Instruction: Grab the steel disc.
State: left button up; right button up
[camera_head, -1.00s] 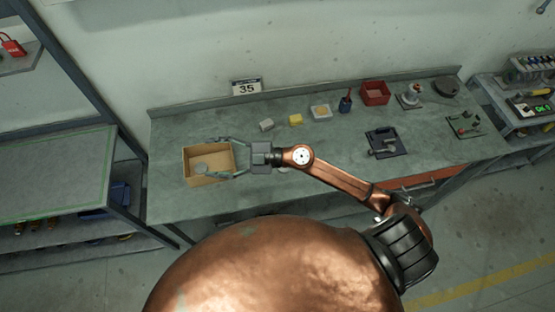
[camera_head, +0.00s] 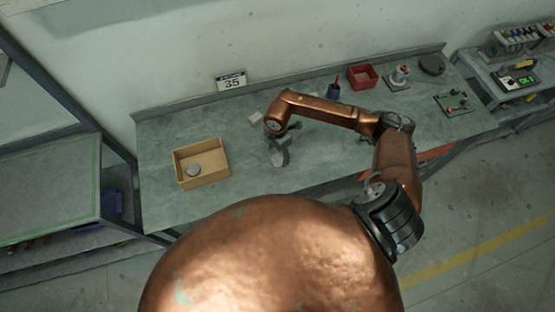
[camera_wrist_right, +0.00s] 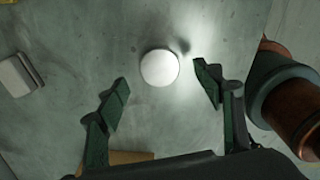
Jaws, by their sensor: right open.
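The steel disc (camera_wrist_right: 159,68) shows in the right wrist view as a round, bright, pale piece lying flat on the bench. My right gripper (camera_wrist_right: 160,90) is open, with its dark green fingers apart on either side of the disc in that view. The fingers appear above the bench and apart from the disc. In the head view my right gripper (camera_head: 279,157) points down over the middle of the bench and largely hides that spot. Another round grey piece (camera_head: 193,170) lies in the tan box (camera_head: 221,178). My left gripper is not in view.
The green-grey bench (camera_head: 160,137) is clear between box and gripper. A pale block (camera_head: 256,118) lies behind my gripper; a block also shows at the wrist view's left (camera_wrist_right: 15,75). A red bin (camera_head: 362,76) and a flanged part (camera_head: 399,78) stand at the back right.

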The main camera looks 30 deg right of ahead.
aim_at(278, 160)
jog(key=shift+f+p, duration=0.45)
jog(key=shift+f, duration=1.55)
jog(key=shift+c, duration=0.3)
jog(key=c, duration=1.4)
jog(key=shift+c, duration=0.5)
jog(key=shift+r, duration=0.1)
